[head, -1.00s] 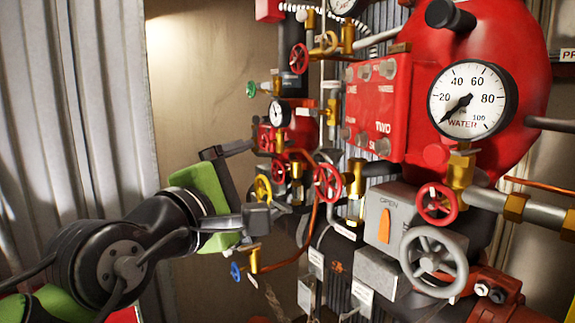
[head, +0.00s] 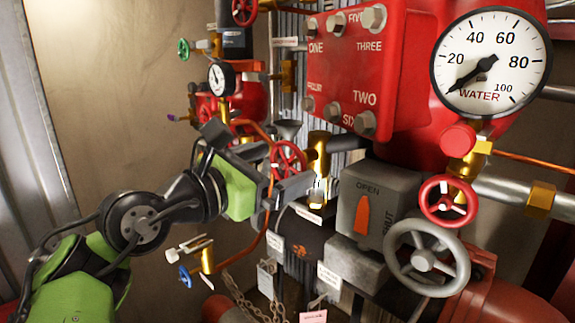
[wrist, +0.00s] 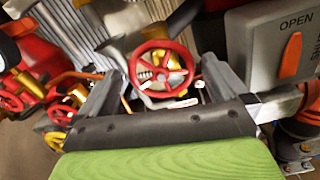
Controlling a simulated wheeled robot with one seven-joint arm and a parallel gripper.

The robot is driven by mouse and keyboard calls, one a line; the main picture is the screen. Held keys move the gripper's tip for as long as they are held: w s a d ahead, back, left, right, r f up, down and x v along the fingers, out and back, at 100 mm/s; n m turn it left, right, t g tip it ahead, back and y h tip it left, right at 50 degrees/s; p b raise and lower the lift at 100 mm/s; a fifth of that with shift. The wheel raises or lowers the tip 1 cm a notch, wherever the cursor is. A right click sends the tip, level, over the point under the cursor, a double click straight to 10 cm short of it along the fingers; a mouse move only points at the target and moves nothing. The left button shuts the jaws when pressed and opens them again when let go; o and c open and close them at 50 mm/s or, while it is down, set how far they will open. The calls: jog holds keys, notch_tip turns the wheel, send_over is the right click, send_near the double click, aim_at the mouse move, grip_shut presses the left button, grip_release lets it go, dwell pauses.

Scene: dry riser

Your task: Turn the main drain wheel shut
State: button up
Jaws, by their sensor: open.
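A red spoked handwheel (head: 288,157) on a brass valve is in front of my gripper (head: 290,168). In the wrist view the red wheel (wrist: 163,44) faces me, framed between the two fingers of my gripper (wrist: 165,78). The jaws are open and empty, with one finger on each side of the wheel. I cannot tell whether either finger touches it. No readable label marks this wheel as the main drain. A larger grey wheel (head: 427,258) and another red wheel (head: 448,200) stand at the right, apart from my gripper.
A grey box with an orange OPEN/SHUT pointer (head: 362,215) is right of the red wheel. A red bolted panel (head: 350,70) and a WATER gauge (head: 490,62) are above. A small blue wheel (head: 185,277) and hanging chains are below. Bare wall lies at the left.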

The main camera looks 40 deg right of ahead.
jog(key=shift+s+d, duration=0.2)
jog(key=shift+d, duration=1)
jog(key=shift+w+d, duration=0.2)
jog(key=shift+w, duration=0.05)
jog(key=shift+s+a+r, duration=0.1)
jog(key=shift+c, duration=0.8)
jog(key=c, duration=0.7)
